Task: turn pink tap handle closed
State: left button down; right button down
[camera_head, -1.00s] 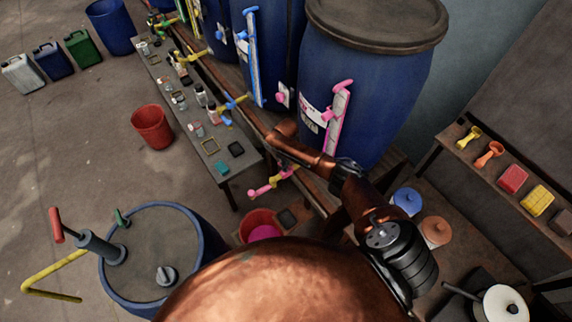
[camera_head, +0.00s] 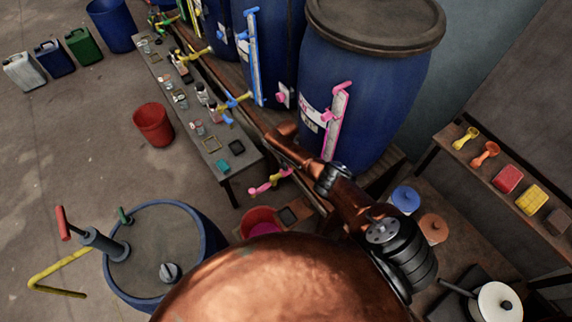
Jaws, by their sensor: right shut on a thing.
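The pink tap (camera_head: 262,188) has a yellow body and pink ends. It sticks out low in front of the nearest blue barrel (camera_head: 372,75), above a red bucket (camera_head: 245,222) with something pink in it. My right arm reaches in from the lower right. My right gripper (camera_head: 287,163) is at the arm's far end, next to the pink tap, shut on its handle. The arm hides most of the fingers and part of the handle, so the handle's exact angle is unclear. My left gripper is out of view.
A low bench (camera_head: 225,180) with jars and small items stands left of the barrels. A blue drum (camera_head: 205,215) with a pump is at the lower left. A shelf (camera_head: 490,185) with scoops and blocks is at the right.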

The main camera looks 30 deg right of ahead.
dwell(0.3)
jog(key=c, duration=2)
grip_release()
notch_tip(320, 180, up, 12)
